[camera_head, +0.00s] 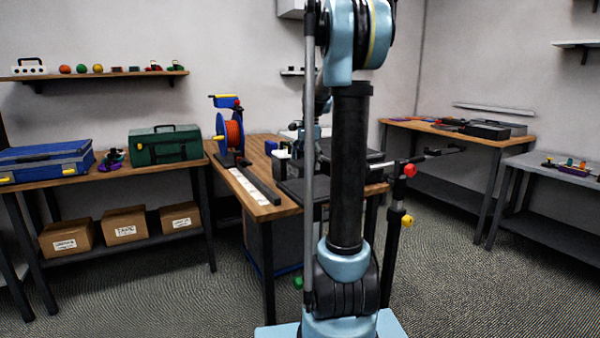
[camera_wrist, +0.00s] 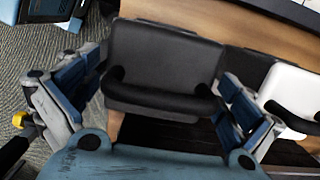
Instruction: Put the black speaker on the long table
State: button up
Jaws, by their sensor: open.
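My gripper (camera_wrist: 160,88) is open in the wrist view, its blue-grey fingers spread to the left and right. Between them is a black box-shaped thing (camera_wrist: 160,52) with a smooth face, which looks like the black speaker. It is on or just above a wooden table (camera_wrist: 235,22); I cannot tell if the fingers touch it. In the head view my arm hides most of this spot, and the gripper cannot be made out. The middle table (camera_head: 262,205) stands behind my arm. Another wooden table (camera_head: 440,128) stands at the back right. Which one is the long table is unclear.
A white and black thing (camera_wrist: 290,88) sits close to the right finger. A cable reel (camera_head: 232,135) and a white strip (camera_head: 247,188) are on the middle table. A green toolbox (camera_head: 165,146) and a blue case (camera_head: 45,163) are on the left table. Open carpet lies at front right.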

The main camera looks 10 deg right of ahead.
jog(key=r, duration=0.3)
jog(key=d+r, duration=0.1)
jog(key=r, duration=0.5)
jog(key=shift+w+d+r, duration=0.15)
jog(key=shift+w, duration=0.05)
jog(key=shift+s, duration=0.1)
